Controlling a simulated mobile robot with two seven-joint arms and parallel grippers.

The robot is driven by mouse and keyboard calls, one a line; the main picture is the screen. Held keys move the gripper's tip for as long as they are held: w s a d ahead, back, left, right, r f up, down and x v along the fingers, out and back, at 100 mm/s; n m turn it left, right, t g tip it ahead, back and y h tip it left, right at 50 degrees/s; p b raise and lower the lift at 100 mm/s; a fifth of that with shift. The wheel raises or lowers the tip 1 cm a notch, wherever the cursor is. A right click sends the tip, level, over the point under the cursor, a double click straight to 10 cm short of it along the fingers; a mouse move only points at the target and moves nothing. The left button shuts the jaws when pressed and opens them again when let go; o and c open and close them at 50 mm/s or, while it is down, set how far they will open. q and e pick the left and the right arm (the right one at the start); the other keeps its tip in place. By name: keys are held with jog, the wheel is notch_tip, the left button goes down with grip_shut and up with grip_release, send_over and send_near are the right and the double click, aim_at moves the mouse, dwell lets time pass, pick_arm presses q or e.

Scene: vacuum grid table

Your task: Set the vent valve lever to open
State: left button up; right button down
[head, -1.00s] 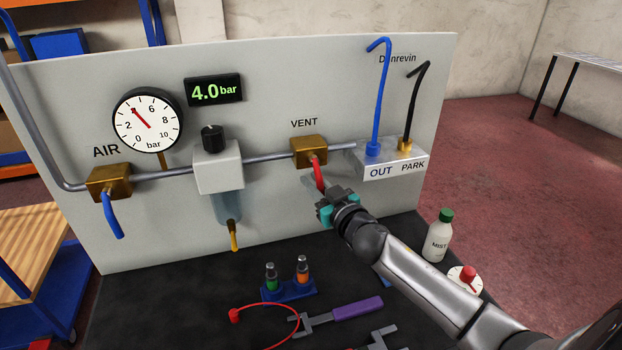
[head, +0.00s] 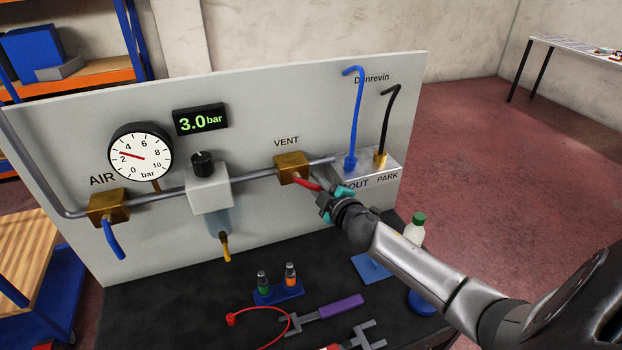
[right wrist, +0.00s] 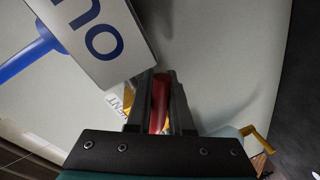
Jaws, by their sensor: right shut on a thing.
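The vent valve is a brass block (head: 292,168) on the grey pipe, under the word VENT on the upright panel. Its red lever (head: 304,183) slants to the right and slightly down from the block. My right gripper (head: 326,190) is shut on the red lever's outer part. In the right wrist view the red lever (right wrist: 159,102) lies between the two dark fingers, and the VENT label is partly hidden behind them. The round gauge (head: 140,152) points near 2 to 3, and the display (head: 200,119) reads 3.0 bar. My left gripper is not in view.
The OUT and PARK block (head: 377,174) with its blue and black hoses is close by my right gripper. The AIR valve's blue lever (head: 113,240) hangs down at the left. A bottle (head: 415,228), plug rack (head: 278,292) and purple-handled tool (head: 341,306) are on the dark table.

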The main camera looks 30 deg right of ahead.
jog(key=r+n+p, duration=0.1)
jog(key=n, duration=0.1)
jog(key=d+r+n+h+p, duration=0.1)
jog(key=p, duration=0.1)
jog(key=shift+s+r+n, duration=0.1)
jog(key=shift+r+n, duration=0.05)
jog(key=shift+n, duration=0.25)
dwell(0.4)
jog(key=c, duration=0.8)
grip_release()
jog(key=shift+s, duration=0.1)
jog(key=v, duration=1.5)
jog(key=shift+a+r, duration=0.2)
jog(key=shift+r, duration=0.15)
